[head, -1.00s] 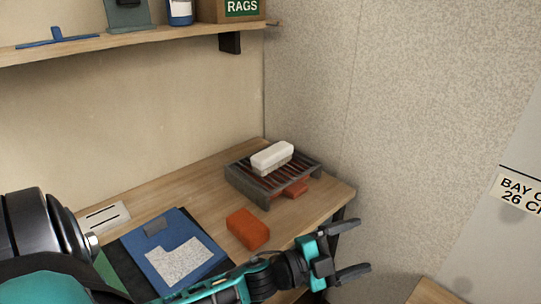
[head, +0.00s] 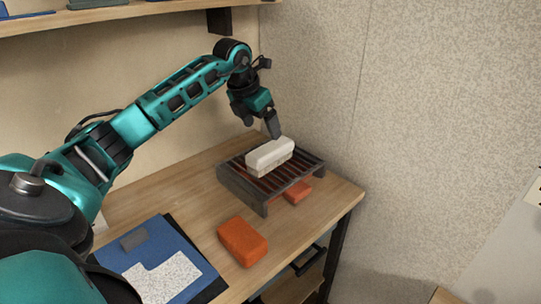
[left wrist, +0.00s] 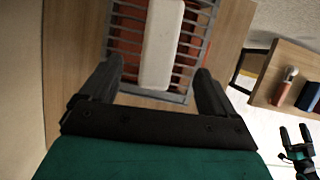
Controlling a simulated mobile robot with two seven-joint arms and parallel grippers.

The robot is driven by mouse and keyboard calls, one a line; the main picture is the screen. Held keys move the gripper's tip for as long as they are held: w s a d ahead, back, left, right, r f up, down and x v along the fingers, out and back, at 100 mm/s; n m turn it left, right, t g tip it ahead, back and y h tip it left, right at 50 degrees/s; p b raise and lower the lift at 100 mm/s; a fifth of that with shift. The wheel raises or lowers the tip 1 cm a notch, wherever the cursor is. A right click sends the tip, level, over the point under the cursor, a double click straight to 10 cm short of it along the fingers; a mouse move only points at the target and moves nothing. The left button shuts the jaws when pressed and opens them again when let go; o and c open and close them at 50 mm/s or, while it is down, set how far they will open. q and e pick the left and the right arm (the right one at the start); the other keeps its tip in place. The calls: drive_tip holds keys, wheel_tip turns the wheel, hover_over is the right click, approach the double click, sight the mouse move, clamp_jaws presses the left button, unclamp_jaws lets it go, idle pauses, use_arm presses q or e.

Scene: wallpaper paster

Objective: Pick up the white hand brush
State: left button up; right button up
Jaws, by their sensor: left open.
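The white hand brush (head: 270,154) lies on top of a dark slatted rack (head: 240,189) on the wooden table. My left gripper (head: 273,124) points down just above and behind it in the head view, open and empty. In the left wrist view, the brush (left wrist: 161,45) lies lengthwise, ahead of the gap between the spread fingers (left wrist: 155,85), and its far end is cut off. Whether a finger touches the brush is not clear. My right gripper (left wrist: 296,136) shows small at the lower right of the left wrist view, its fingers apart.
An orange block (head: 242,241) lies on the table in front of the rack. Another orange piece (head: 298,191) shows beneath the rack's right side. A blue panel (head: 150,262) lies at the front left. A shelf (head: 110,17) runs above; a wall stands right.

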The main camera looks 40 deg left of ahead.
sight(270, 147)
use_arm(q)
drive_tip(key=x, duration=1)
drive_tip(key=shift+b, duration=0.4)
drive_tip(key=c, duration=1.1)
drive_tip(key=shift+c, duration=0.2)
drive_tip(key=shift+r, duration=0.1)
wheel_tip(270, 147, up, 20)
drive_tip(key=p, duration=0.2)
drive_tip(key=shift+p, duration=0.4)
